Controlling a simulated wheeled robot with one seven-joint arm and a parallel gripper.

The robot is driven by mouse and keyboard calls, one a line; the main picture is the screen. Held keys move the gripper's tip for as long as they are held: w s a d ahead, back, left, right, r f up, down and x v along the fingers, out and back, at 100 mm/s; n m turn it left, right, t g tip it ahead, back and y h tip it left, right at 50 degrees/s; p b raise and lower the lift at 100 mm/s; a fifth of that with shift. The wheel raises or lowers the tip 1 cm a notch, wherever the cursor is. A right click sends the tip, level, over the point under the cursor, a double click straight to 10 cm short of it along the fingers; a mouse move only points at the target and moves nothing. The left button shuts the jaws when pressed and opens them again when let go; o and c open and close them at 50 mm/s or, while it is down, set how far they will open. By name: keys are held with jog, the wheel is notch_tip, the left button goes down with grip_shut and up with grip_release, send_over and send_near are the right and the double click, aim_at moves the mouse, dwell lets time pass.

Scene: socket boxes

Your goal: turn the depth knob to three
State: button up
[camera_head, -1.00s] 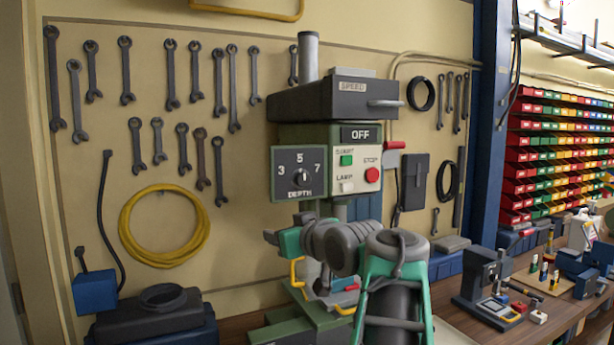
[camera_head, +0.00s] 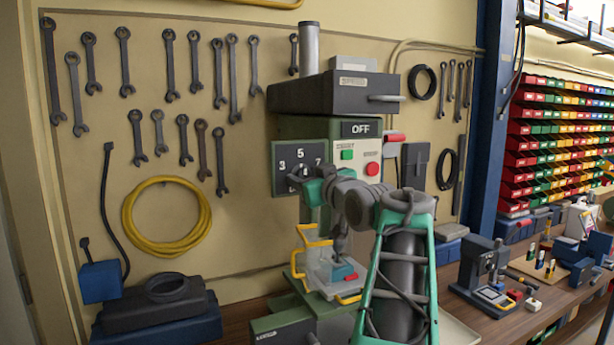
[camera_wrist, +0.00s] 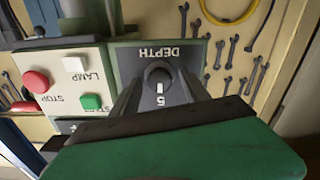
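The depth dial (camera_head: 283,158) is a dark square plate on the green machine, marked 3, 5 and 7. In the wrist view it appears upside down, and the round dark depth knob (camera_wrist: 160,76) has its white mark pointing at the 5. My gripper (camera_head: 297,178) is at the dial and hides the knob in the head view. In the wrist view the fingers of my gripper (camera_wrist: 160,92) stand on either side of the knob with gaps beside it; they are open. The 3 and 7 are hidden there.
The green start button (camera_head: 347,155) and red stop button (camera_head: 373,169) sit right of the dial. The dark speed housing (camera_head: 330,93) juts out above. A clear guard with yellow edges (camera_head: 318,255) is below my arm. Wrenches and a yellow hose (camera_head: 130,215) hang at left.

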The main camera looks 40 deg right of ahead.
grip_shut()
dwell(0.4)
jog(key=shift+f+b, duration=0.15)
jog(key=shift+b, duration=0.3)
jog(key=shift+n+b, duration=5.4)
jog(key=shift+n, duration=0.4)
grip_release()
